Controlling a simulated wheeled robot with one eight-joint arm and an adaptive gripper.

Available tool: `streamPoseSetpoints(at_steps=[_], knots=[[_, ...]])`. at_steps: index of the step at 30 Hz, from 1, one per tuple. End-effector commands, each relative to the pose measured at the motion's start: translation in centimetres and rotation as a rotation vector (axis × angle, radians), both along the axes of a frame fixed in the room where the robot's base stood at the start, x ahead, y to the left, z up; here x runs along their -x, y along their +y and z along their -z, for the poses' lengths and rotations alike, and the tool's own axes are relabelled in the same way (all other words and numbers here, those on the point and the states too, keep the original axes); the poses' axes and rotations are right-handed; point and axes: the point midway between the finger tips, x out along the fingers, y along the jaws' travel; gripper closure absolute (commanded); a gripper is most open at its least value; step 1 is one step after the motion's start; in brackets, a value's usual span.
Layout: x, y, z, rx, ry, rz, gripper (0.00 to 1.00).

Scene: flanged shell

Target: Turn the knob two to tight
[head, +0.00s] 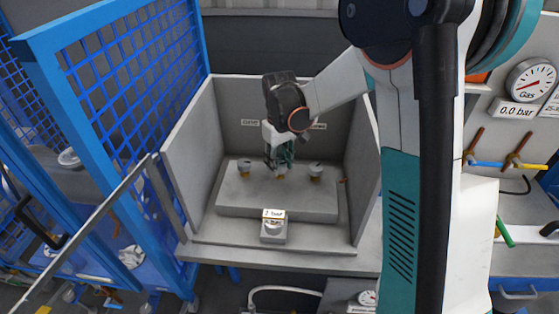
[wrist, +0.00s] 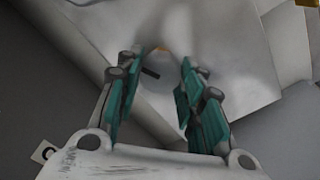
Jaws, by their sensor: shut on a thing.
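Three small knobs with pale tops and brass-coloured bases stand in a row on a grey block inside an open-fronted grey booth. The left knob (head: 244,167) and the right knob (head: 316,171) stand free. The middle knob (head: 281,174) is mostly hidden under my gripper (head: 279,160), which comes down on it from above. In the wrist view, the teal finger pads of my gripper (wrist: 157,92) stand on either side of the round pale knob top (wrist: 158,78), which has a dark mark. My gripper is shut on this middle knob.
The booth walls (head: 190,145) close in on both sides. A blue mesh fence (head: 115,60) stands left. A gas gauge (head: 532,80) and coloured valves are at the right.

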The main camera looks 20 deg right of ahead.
Motion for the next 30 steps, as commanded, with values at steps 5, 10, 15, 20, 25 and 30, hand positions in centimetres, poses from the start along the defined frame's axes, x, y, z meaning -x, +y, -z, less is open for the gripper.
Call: streamPoseSetpoints(at_steps=[5, 10, 15, 20, 25, 30], knots=[[0.0, -0.02, 0.0, 0.0, 0.0, 0.154, 0.89], [0.0, -0.03, 0.01, 0.0, 0.0, 0.28, 0.89], [0.01, -0.04, 0.02, 0.0, 0.0, 0.374, 0.89], [0.01, -0.04, 0.03, 0.0, 0.0, 0.43, 0.89], [0.01, -0.04, 0.03, 0.0, 0.0, 0.459, 0.89], [0.01, -0.04, 0.03, 0.0, 0.0, 0.467, 0.89]])
